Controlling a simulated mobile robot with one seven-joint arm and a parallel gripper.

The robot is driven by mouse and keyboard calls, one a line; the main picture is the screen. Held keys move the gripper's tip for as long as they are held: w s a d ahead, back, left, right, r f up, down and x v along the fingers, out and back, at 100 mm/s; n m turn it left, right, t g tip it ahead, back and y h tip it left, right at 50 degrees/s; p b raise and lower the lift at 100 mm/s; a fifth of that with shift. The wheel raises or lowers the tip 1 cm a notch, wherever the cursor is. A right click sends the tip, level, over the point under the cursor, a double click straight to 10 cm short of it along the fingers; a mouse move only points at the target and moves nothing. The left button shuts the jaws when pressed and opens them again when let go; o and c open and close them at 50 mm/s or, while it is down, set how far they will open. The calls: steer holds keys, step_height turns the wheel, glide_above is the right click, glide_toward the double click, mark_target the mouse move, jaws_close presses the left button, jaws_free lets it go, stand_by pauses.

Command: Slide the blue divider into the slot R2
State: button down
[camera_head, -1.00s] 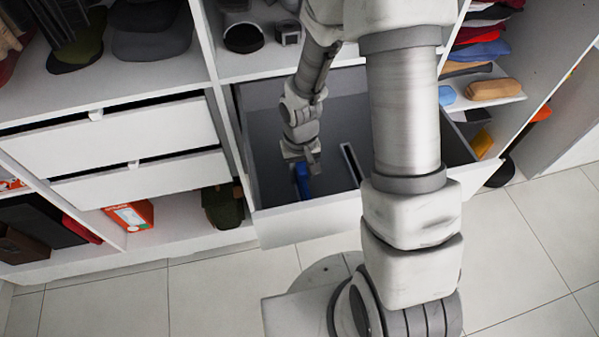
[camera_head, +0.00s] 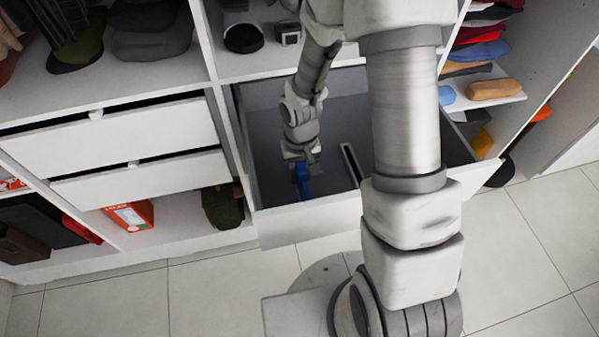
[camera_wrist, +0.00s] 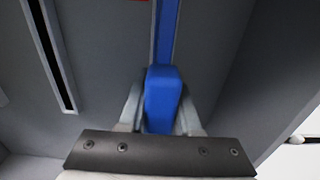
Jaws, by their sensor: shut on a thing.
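The blue divider (camera_head: 302,182) is in the open drawer, left of the pale slotted strip in the head view. In the wrist view, its thick blue end (camera_wrist: 162,98) sits between the two fingers of my gripper (camera_wrist: 161,116), which is shut on it. A narrower blue band (camera_wrist: 166,32) runs from it to the top edge of the picture. My gripper also shows small in the head view (camera_head: 306,163). A pale strip with a dark slot (camera_wrist: 50,52) lies to the left in the wrist view, apart from the divider. I cannot tell which slot is R2.
The drawer's front panel (camera_head: 310,219) and its grey side walls surround my gripper. A red patch shows at the top of the wrist view. Shelves with folded clothes (camera_head: 487,48) stand at the right.

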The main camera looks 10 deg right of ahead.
steer(key=shift+r+p, duration=0.8)
steer(key=shift+r, duration=0.5)
stand_by(0.9)
steer(key=shift+r+p, duration=1.4)
steer(key=shift+r, duration=0.55)
steer(key=shift+r, duration=0.2)
step_height(320, 180, up, 2)
steer(key=shift+r+p, duration=0.1)
steer(key=shift+p, duration=0.9)
steer(key=d+f, duration=0.1)
steer(key=d, duration=1.4)
steer(key=shift+w+f+p, duration=0.25)
steer(key=shift+w+p, duration=0.05)
steer(key=shift+p, duration=0.05)
steer(key=shift+f, duration=0.1)
steer(key=shift+f+b, duration=2.05)
steer(key=shift+f, duration=0.25)
